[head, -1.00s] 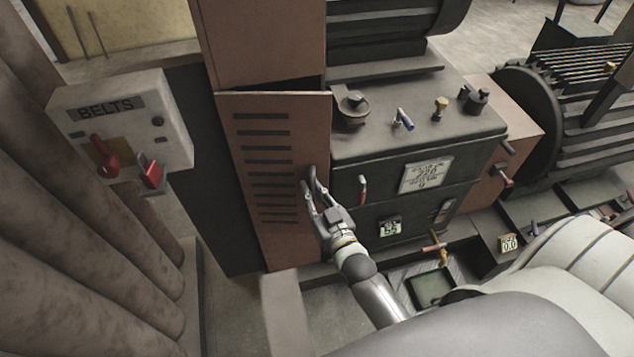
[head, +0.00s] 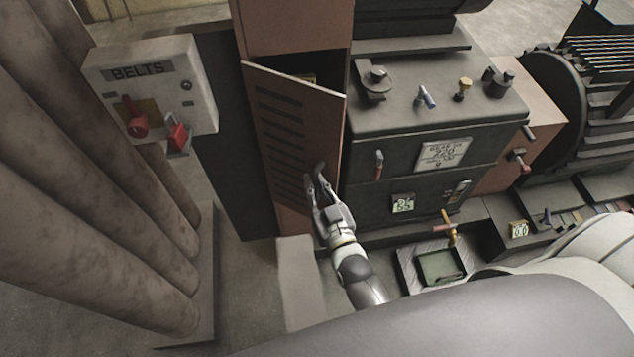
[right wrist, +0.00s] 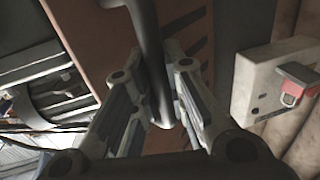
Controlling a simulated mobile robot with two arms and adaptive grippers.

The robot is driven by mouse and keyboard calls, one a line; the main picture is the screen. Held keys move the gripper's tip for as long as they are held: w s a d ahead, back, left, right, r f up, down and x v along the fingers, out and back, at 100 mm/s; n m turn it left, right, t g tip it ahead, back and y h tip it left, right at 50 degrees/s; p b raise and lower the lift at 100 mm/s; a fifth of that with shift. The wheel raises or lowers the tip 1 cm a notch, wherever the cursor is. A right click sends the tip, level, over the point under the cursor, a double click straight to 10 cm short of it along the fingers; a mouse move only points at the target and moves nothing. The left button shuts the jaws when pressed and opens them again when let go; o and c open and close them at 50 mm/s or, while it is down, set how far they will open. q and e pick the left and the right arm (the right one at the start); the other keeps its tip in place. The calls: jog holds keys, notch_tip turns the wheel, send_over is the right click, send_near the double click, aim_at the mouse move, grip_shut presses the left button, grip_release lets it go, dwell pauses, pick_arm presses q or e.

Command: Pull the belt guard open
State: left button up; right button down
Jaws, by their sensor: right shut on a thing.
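The belt guard (head: 297,135) is a reddish-brown slotted door. It stands partly open, its right edge swung out from the machine with a dark gap above it. My right gripper (head: 316,190) is at the door's right edge, low down. In the right wrist view my right gripper (right wrist: 165,105) is shut around a dark bar handle (right wrist: 150,55), with the brown door behind it. In the head view the handle is mostly hidden by the fingers. My left gripper is not in view.
Thick brown pipes (head: 90,190) fill the left side. The grey gear housing (head: 430,110) with levers is right of the guard. Some floor is clear below the door.

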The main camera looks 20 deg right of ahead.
jog(key=c, duration=1.5)
grip_release()
jog(key=shift+o, duration=0.2)
jog(key=s, duration=1.2)
